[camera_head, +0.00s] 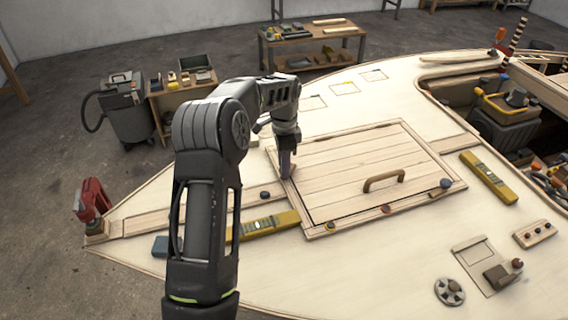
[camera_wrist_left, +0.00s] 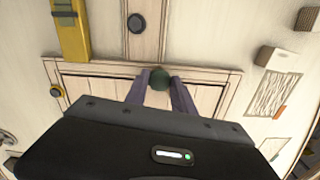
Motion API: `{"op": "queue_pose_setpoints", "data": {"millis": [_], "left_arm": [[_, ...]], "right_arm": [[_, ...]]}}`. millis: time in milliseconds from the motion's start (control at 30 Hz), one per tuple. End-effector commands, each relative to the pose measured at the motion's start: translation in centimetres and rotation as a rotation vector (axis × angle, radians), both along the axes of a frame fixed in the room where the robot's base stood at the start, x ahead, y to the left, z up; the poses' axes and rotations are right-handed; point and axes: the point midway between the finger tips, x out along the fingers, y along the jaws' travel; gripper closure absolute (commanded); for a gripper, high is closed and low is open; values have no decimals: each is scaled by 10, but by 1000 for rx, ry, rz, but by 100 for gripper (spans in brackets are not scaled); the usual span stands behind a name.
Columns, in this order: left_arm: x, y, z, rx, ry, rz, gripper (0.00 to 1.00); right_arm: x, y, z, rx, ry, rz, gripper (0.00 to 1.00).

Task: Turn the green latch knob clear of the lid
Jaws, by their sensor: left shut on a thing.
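The wooden lid (camera_head: 360,160) lies in its frame on the plywood deck, with a tan handle (camera_head: 384,181) near its right side. My left gripper (camera_head: 286,172) reaches down at the lid's left edge. In the left wrist view the green latch knob (camera_wrist_left: 159,79) sits between the two purple-grey fingers of my left gripper (camera_wrist_left: 160,88), which is shut on it. The knob is at the lid's edge, by the frame. In the head view the gripper hides the knob. Which way the latch points cannot be told. My right gripper is not in view.
Yellow spirit levels lie on the deck left (camera_head: 262,226) and right (camera_head: 488,178) of the lid. A dark blue knob (camera_head: 446,183) and a reddish knob (camera_head: 387,209) sit on the lid's frame. A red clamp (camera_head: 92,200) stands at the hull's tip. An open well with tools is at right.

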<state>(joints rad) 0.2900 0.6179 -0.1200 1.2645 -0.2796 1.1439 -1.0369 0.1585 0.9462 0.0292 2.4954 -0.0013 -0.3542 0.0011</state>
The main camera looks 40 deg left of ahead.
Motion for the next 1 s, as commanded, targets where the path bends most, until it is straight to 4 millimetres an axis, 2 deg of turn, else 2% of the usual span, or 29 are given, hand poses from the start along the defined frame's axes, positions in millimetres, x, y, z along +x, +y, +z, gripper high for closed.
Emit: {"op": "queue_pose_setpoints", "data": {"millis": [700, 1000], "left_arm": [[0, -1, 1, 1, -3, 676, 100], [0, -2, 1, 1, -3, 902, 100]], "right_arm": [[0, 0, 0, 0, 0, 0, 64], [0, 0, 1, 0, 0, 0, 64]]}}
